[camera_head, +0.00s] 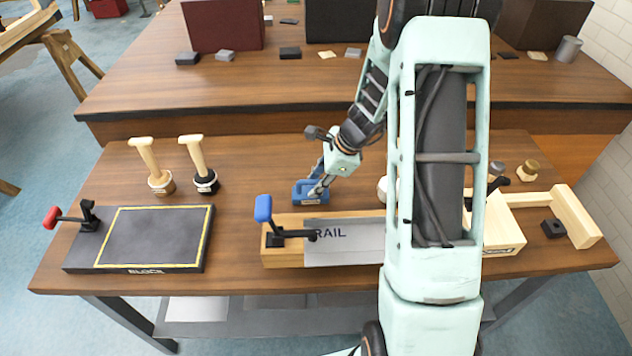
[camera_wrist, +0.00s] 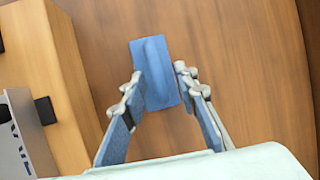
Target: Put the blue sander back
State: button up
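The blue sander (camera_head: 304,196) rests on the brown wooden workbench (camera_head: 232,225), just behind the RAIL fixture in the head view. In the wrist view the sander (camera_wrist: 153,60) is a blue block with a raised ridge along its middle. My gripper (camera_head: 319,187) is down at the sander. In the wrist view its two fingers (camera_wrist: 157,77) are spread, one on each side of the sander, with gaps to the ridge. Whether the fingertips touch the sander's sides cannot be told. No marked place for the sander is plain in view.
The RAIL fixture (camera_head: 345,244) with a blue-handled clamp (camera_head: 263,208) stands close in front of the sander. A dark BLOCK plate (camera_head: 152,240) and two wooden-handled tools (camera_head: 158,180) are to the left. A wooden frame (camera_head: 575,216) is at right. A raised shelf runs behind.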

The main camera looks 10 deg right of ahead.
jog(key=p+v, duration=0.1)
jog(key=v, duration=1.1)
jog(key=shift+r, duration=0.2)
